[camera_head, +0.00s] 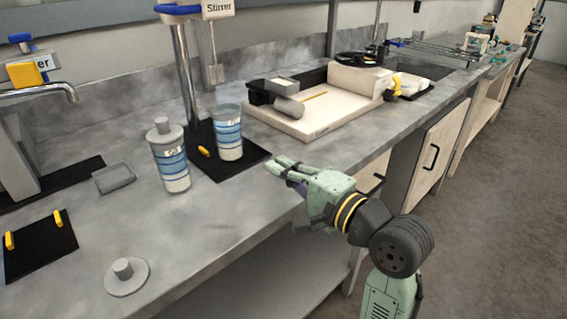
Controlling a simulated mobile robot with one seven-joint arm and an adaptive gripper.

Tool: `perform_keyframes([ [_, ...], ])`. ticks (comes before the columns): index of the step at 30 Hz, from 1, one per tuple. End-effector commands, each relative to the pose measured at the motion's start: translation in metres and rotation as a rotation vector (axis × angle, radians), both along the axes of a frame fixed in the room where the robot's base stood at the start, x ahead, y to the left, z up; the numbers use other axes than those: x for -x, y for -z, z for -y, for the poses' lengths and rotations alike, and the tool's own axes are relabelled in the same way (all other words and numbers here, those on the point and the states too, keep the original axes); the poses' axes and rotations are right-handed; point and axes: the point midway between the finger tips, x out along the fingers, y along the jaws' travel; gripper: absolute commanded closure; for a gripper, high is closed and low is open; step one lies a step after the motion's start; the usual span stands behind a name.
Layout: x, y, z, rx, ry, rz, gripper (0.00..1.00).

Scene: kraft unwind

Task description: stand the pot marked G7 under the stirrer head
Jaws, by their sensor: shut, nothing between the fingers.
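Two white pots with blue bands stand upright on the grey bench; their label marks are too small to read surely, so I cannot tell which is G7. The lidded pot (171,172) stands left of the black stirrer base plate (232,172). The open pot (228,145) has no lid and stands on that plate, below the stirrer head (203,9) and its hanging shaft (213,72). My gripper (272,166) is shut and empty, right of the plate near the bench's front edge, apart from both pots.
A loose grey lid (128,278) lies at the front left. A black mat (40,246) with yellow pegs, a small grey block (114,178) and a wooden tray (300,127) also occupy the bench. The steel stirrer post (186,75) rises behind the pots. The bench front centre is clear.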

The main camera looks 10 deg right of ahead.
Motion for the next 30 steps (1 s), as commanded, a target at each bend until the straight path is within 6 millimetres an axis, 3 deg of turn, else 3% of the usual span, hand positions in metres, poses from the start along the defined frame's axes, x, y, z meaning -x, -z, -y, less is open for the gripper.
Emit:
perform_keyframes([
  [9,-0.056,-0.003,-0.04,0.001,-0.001,0.0,1.0],
  [15,-0.08,-0.002,-0.056,0.002,0.001,0.001,1.0],
  [30,-0.089,-0.001,-0.063,0.001,0.003,0.002,1.0],
])
